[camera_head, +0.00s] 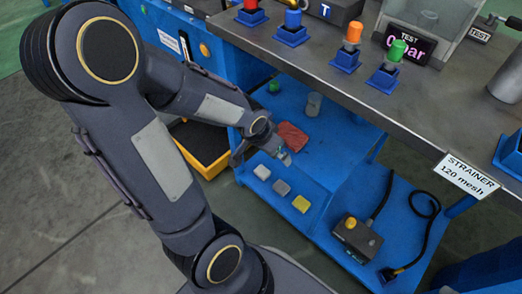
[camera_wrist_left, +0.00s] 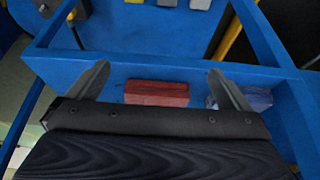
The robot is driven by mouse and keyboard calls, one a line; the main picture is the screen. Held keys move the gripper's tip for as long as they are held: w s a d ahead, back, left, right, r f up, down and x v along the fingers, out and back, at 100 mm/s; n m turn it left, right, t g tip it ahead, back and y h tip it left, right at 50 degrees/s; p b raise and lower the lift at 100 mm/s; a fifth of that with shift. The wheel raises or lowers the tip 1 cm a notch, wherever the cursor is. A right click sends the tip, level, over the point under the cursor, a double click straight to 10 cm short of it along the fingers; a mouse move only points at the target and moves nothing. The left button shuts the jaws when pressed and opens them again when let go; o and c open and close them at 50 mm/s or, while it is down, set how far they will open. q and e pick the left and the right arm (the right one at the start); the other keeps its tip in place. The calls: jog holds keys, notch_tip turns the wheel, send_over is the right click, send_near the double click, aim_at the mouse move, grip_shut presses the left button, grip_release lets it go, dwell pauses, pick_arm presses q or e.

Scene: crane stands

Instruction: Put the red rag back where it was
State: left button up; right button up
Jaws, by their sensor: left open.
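The red rag (camera_head: 292,136) lies on the blue shelf (camera_head: 337,140) of the stand, below the worktop. My left gripper (camera_head: 280,153) is at the shelf, just beside the rag's near left side. In the left wrist view the rag (camera_wrist_left: 157,92) shows as a folded red block between the two spread fingers of the left gripper (camera_wrist_left: 158,72). The fingers are open and nothing is held; I cannot tell whether they touch the rag. A blue-grey crumpled thing (camera_wrist_left: 256,98) lies beside the right finger, partly hidden. My right gripper is not in view.
Two grey blocks (camera_head: 281,188) and a yellow block (camera_head: 301,204) sit on the lower blue ledge. A green-capped item (camera_head: 274,87) and a grey cylinder (camera_head: 314,103) stand behind the rag. The worktop edge (camera_head: 330,85) overhangs the shelf. A yellow-rimmed bin (camera_head: 212,170) stands left.

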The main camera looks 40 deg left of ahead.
pick_arm(q)
jog(key=s+d+r+n+h, duration=0.1)
jog(key=s+d+r, duration=0.3)
jog(key=s+r, duration=0.2)
jog(key=s+d+r+n+t+h, duration=0.1)
jog(key=s+d+r+h, duration=0.1)
jog(key=s+d+r, duration=0.2)
jog(key=s+r, duration=0.2)
jog(key=s, duration=0.1)
jog(key=shift+d+r, duration=0.15)
jog(key=shift+r, duration=0.2)
jog(key=shift+r+p, duration=0.1)
jog(key=shift+p, duration=0.2)
notch_tip(320, 180, up, 34)
jog(key=p, duration=3.3)
jog(key=shift+f, duration=0.25)
